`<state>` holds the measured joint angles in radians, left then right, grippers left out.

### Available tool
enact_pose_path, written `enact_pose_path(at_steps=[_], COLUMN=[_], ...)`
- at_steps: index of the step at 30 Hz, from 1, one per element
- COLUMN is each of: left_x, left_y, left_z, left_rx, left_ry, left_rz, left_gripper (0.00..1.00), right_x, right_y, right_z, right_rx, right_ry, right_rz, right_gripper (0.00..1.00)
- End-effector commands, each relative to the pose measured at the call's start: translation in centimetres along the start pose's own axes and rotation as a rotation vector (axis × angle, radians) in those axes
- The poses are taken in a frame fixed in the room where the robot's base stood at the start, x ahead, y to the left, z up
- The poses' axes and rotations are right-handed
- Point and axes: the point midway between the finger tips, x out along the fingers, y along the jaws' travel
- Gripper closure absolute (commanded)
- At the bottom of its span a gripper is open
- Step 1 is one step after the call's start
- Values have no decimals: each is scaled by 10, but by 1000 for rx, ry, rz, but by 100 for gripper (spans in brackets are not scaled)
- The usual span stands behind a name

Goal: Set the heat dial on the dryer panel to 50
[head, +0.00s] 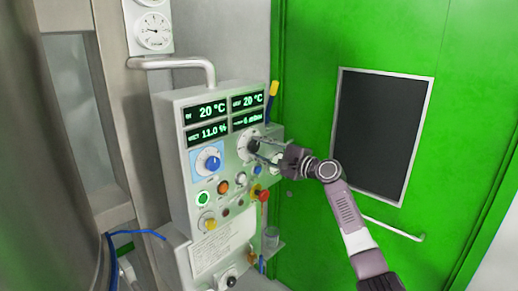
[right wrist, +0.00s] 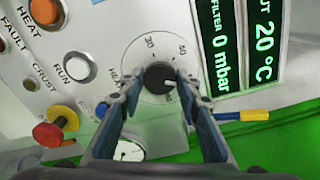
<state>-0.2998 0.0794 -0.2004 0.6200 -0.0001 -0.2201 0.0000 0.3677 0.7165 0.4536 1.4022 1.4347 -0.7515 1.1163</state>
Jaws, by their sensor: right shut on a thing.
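The dryer panel (head: 178,140) stands on the left in the head view, with green-lit displays across its top. The heat dial (right wrist: 146,57) is a white disc with a black knob (right wrist: 159,76) at its middle; numbers run round its rim, one reading 30. In the head view the dial (head: 243,148) sits below the right-hand displays. My right gripper (head: 259,148) reaches it from the right and is shut on the knob; its fingers flank the knob in the right wrist view (right wrist: 161,88). The knob's pointer setting is too small to read surely. My left gripper is not in view.
A blue knob (head: 213,163) on a separate dial sits left of the heat dial. Lamps and buttons lie below, with a red mushroom button (head: 264,195) at the edge. A green door (head: 310,40) with a dark window stands behind my right arm.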

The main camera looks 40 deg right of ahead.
Motion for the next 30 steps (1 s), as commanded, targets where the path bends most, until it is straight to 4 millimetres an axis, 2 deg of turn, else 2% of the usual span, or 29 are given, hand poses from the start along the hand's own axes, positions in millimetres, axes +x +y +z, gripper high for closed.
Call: enact_pose_path(at_steps=[2, 3, 8, 16, 20, 26, 30], left_x=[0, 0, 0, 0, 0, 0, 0], left_y=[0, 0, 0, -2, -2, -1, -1], left_z=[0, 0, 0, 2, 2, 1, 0], left_rx=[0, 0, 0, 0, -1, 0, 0], left_ry=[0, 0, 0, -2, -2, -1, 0], left_rz=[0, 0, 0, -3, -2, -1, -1], left_gripper=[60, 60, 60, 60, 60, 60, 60], right_x=[0, 0, 0, 0, -7, -36, -64], right_y=[0, 0, 0, 0, 1, 2, 2], right_z=[-1, -1, -1, 0, -1, -1, -1], right_rx=[0, 0, -1, -1, -1, -2, -1], right_ry=[2, 2, 1, 1, 1, 2, 2], right_rz=[0, 0, 0, 0, 1, 2, 2], right_gripper=[93, 68, 51, 51, 51, 51, 51])
